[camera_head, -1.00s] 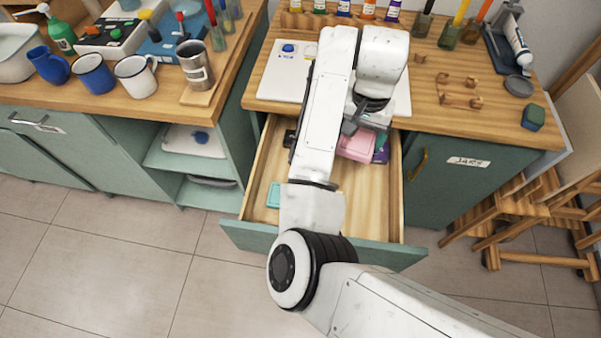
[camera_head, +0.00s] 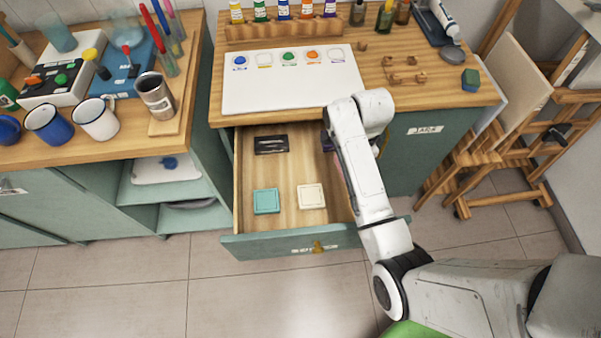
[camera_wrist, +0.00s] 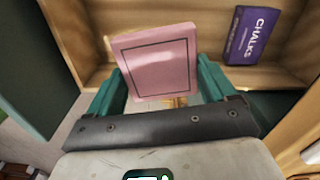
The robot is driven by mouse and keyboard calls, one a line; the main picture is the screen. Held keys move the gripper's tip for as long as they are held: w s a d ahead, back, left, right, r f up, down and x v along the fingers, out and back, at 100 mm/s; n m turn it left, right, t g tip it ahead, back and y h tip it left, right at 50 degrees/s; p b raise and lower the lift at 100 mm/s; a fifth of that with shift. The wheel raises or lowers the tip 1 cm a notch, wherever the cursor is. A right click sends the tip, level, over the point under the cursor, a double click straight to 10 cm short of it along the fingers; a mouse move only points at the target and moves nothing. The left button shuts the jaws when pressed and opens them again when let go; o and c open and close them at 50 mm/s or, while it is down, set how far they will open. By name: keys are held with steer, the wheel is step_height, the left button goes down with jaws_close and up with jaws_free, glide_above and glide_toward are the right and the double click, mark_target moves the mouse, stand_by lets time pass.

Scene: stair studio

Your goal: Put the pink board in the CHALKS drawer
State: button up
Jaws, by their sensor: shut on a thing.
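The pink board (camera_wrist: 158,60), a flat panel with a thin dark outline, is between the two teal fingers of my gripper (camera_wrist: 163,84) in the wrist view. My gripper is shut on it, and the board looks tilted. A purple box marked CHALKS (camera_wrist: 252,36) lies beyond it, at the right inside a wooden drawer. The open drawer (camera_head: 290,245) has a front label that I cannot read fully.
The drawer also holds a teal square (camera_head: 266,201), a cream square (camera_head: 311,196) and a dark box (camera_head: 271,145). A white board (camera_head: 290,92) lies on the worktop above.

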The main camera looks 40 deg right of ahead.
steer(key=s+f, duration=0.1)
steer(key=f, duration=0.3)
steer(key=s+f+m+b, duration=0.1)
steer(key=f, duration=0.4)
steer(key=f+m, duration=0.1)
steer(key=f, duration=0.4)
steer(key=shift+s+a+f, duration=0.1)
steer(key=shift+s+f, duration=0.05)
steer(key=shift+s, duration=0.25)
steer(key=shift+f+b, duration=0.1)
steer(key=shift+b, duration=0.2)
steer(key=shift+f, duration=0.15)
steer(key=o, duration=0.8)
steer(key=shift+o, duration=0.2)
steer(key=shift+r, duration=0.2)
step_height(320, 180, up, 12)
steer(key=shift+r+p, duration=0.1)
steer(key=shift+p, duration=0.55)
